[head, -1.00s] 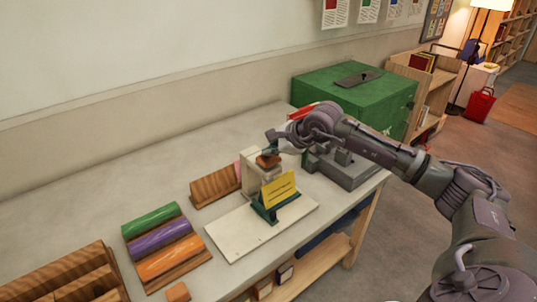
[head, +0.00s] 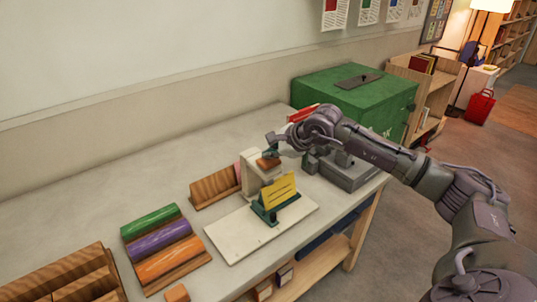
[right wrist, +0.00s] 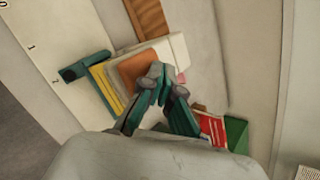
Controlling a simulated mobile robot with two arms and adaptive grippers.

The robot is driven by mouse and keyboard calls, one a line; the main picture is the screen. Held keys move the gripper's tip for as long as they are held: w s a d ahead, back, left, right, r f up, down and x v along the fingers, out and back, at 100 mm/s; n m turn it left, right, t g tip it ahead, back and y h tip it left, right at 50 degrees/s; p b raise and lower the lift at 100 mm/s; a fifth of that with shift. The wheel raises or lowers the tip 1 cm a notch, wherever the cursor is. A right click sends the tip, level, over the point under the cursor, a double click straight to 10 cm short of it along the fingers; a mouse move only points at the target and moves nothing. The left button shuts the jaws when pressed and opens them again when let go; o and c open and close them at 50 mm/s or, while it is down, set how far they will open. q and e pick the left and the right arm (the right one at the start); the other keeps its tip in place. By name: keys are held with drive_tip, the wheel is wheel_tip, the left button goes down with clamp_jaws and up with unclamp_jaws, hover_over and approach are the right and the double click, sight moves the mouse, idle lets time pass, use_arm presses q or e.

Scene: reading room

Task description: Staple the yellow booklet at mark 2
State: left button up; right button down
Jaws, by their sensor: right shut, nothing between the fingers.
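The yellow booklet (head: 279,191) stands in a teal holder (head: 265,215) on a white board (head: 232,236), beside the cream stapler post (head: 250,172). In the right wrist view the booklet (right wrist: 105,88) shows as a narrow strip by the stapler, and the holder's teal end (right wrist: 74,74) lies close to the number 2 (right wrist: 55,80). An orange-brown pad (head: 268,163) tops the stapler. My right gripper (head: 272,151) is shut and empty, its tips at the pad (right wrist: 130,70); I cannot tell whether they touch. My left gripper is not in view.
Green, purple and orange rolls (head: 160,242) lie on a wooden rack at the left of the table. A grey block-like fixture (head: 350,174) and a green box (head: 355,98) stand behind my right arm. The table's left rear is bare.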

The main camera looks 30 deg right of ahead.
drive_tip(key=shift+w+d+r+p, duration=0.1)
drive_tip(key=shift+r+p, duration=0.45)
drive_tip(key=shift+r, duration=0.9)
drive_tip(key=shift+r, duration=0.15)
wheel_tip(320, 180, up, 5)
drive_tip(key=p, duration=0.2)
drive_tip(key=shift+p, duration=0.4)
